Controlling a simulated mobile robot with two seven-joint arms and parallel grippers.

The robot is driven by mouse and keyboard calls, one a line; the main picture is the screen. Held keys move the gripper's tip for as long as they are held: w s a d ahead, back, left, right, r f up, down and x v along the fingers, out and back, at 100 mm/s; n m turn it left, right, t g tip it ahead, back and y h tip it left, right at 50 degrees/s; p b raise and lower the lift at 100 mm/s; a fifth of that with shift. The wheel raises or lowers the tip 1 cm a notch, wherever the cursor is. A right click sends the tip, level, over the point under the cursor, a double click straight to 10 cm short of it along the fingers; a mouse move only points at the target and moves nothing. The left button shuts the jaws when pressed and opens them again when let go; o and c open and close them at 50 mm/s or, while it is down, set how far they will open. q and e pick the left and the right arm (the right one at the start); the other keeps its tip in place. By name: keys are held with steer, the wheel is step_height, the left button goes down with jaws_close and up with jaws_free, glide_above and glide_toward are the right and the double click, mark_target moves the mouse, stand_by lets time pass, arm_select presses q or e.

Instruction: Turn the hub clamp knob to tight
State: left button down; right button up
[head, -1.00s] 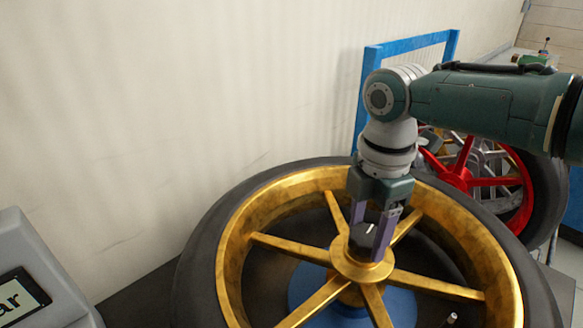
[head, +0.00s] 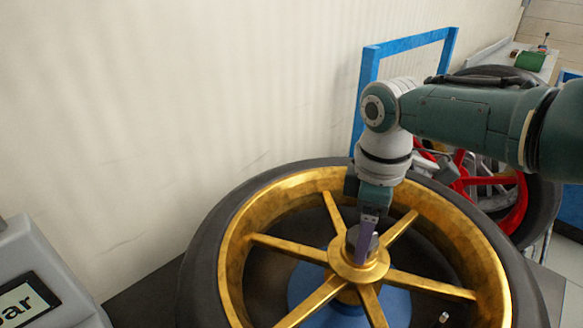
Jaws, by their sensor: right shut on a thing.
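The hub clamp knob (head: 353,234) is a dark round knob at the centre of a gold spoked wheel (head: 264,241) with a black tyre. My right gripper (head: 363,245) comes down on it from above and is shut on it. The near purple finger covers much of the knob, and its pointer mark is hidden. The wheel lies flat over a blue round support (head: 309,287). My left gripper is not in view.
A gauge box (head: 40,270) with a display stands at the lower left. A blue frame (head: 410,43) and a red-spoked wheel (head: 513,205) are behind my right arm. A pale wall (head: 180,110) runs along the back. A small valve stem (head: 444,317) sticks up near the wheel's front rim.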

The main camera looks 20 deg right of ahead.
stand_by(0.5)
steer(key=o, duration=1.4)
step_height(320, 180, up, 9)
steer(key=p, duration=0.3)
steer(key=shift+r, duration=0.5)
